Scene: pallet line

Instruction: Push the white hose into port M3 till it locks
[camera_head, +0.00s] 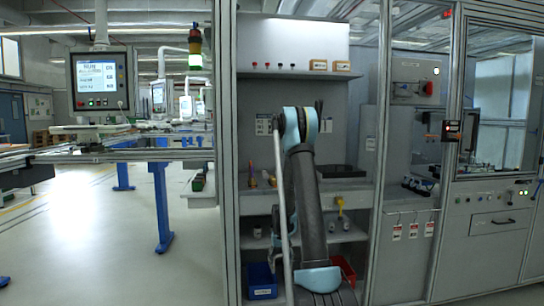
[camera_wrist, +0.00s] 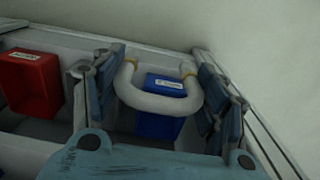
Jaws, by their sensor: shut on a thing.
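In the wrist view my gripper (camera_wrist: 160,72) has its two blue-grey fingers on either side of the white hose (camera_wrist: 158,103). It is shut on the hose, which is bent in a U with its curve toward the camera. Both hose ends carry tan bands and point away from the camera. In the head view my raised arm stands in front of the grey workstation, and I cannot make out the gripper or the hose there. No port labelled M3 can be read in either view.
A blue bin (camera_wrist: 158,126) lies beyond the hose, and a red bin (camera_wrist: 30,80) is to its left. In the head view a shelf (camera_head: 300,74) holds small parts above my arm. Metal frame posts (camera_head: 226,150) flank the bay. Open floor (camera_head: 100,230) lies left.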

